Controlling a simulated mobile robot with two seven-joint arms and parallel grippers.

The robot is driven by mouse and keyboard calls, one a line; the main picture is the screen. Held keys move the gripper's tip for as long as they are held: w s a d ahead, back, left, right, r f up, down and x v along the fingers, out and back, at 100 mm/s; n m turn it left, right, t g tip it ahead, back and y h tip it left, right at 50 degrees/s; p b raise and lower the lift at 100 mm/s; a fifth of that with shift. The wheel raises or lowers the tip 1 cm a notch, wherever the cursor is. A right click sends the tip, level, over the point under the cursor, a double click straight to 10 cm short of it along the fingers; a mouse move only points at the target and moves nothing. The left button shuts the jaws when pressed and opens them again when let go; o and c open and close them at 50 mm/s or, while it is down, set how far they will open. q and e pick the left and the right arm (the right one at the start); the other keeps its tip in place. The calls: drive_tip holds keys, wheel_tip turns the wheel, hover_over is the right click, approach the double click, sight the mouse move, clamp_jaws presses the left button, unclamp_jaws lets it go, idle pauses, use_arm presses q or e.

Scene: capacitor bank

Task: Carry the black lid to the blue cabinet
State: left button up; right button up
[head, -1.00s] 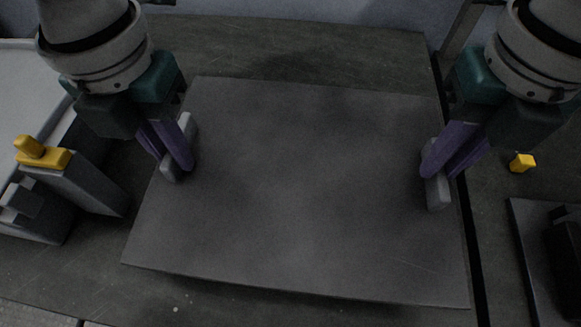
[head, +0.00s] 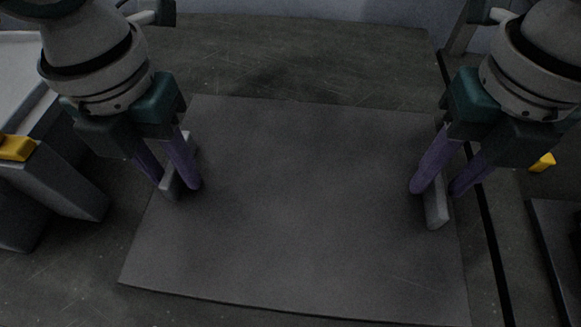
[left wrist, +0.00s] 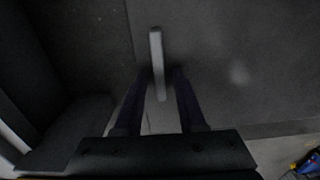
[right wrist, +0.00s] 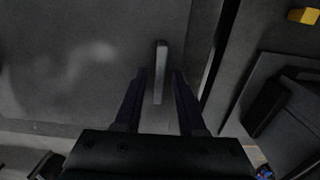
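The black lid (head: 305,205) is a wide, dark grey flat panel lying on a dark, scratched surface in the head view. It has a light grey bar handle near its left side (head: 171,187) and another near its right side (head: 437,212). My left gripper (head: 183,187) is open, one finger on each side of the left handle; the left wrist view shows gaps beside this handle (left wrist: 157,62). My right gripper (head: 436,192) is open around the right handle in the same way, with gaps beside it (right wrist: 160,72). I cannot make out a blue cabinet.
A grey block with a yellow top (head: 16,148) stands at the left. A small yellow piece (head: 542,162) lies right of a dark gap (head: 490,220), and a dark object (head: 560,235) is at the right edge. The surface behind the lid (head: 300,60) is clear.

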use_arm(q)
drive_tip(key=shift+o, duration=0.2)
use_arm(e)
drive_tip(key=shift+o, duration=0.2)
drive_tip(key=shift+r, duration=0.3)
use_arm(q)
wheel_tip(320, 180, up, 12)
use_arm(e)
wheel_tip(320, 180, up, 12)
drive_tip(key=shift+f, duration=0.25)
use_arm(q)
drive_tip(key=shift+s, duration=0.1)
idle(0.3)
